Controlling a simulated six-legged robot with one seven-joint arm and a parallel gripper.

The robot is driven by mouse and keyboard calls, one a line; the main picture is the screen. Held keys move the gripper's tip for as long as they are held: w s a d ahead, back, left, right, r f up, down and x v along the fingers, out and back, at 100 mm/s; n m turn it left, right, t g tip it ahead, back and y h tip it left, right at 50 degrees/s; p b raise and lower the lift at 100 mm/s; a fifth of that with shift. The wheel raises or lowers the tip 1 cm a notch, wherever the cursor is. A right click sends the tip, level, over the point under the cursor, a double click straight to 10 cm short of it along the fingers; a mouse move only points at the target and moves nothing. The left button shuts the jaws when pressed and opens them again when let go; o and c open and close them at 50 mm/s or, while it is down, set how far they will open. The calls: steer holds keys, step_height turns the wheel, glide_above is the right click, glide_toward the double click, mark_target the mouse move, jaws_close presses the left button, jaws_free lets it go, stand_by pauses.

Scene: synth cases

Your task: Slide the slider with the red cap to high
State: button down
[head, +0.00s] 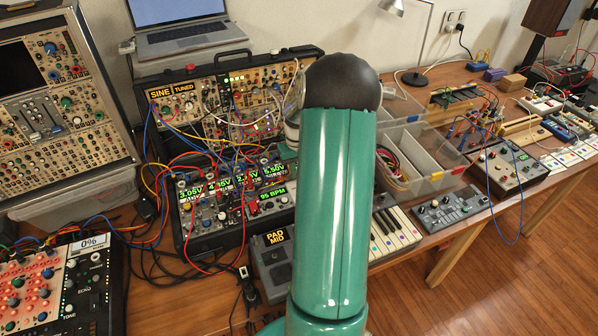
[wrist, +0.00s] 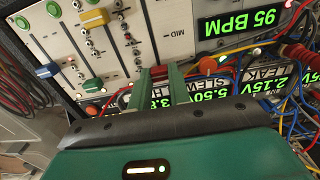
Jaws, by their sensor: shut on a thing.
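In the wrist view, the two green fingers of my gripper (wrist: 161,76) reach onto a pale module panel (wrist: 115,62). A small red cap (wrist: 159,71) shows between the fingertips, and the fingers are closed on it. Most of the cap, its slot and any high mark are hidden by the fingers, so I cannot tell how far along the slider stands. In the head view, my green arm covers the middle of the picture and hides the fingertips and the red cap.
In the wrist view, a yellow cap (wrist: 95,18), a blue cap (wrist: 48,70) and a green knob (wrist: 93,85) sit left of the fingers. A red knob (wrist: 208,65) and cables lie to the right. In the head view, a keyboard (head: 392,232) lies right of my arm.

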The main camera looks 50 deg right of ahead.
steer(key=shift+w+d+r, duration=0.1)
steer(key=shift+w, duration=0.05)
steer(key=c, duration=1.4)
jaws_free()
steer(key=shift+o, duration=0.6)
step_height(320, 180, up, 14)
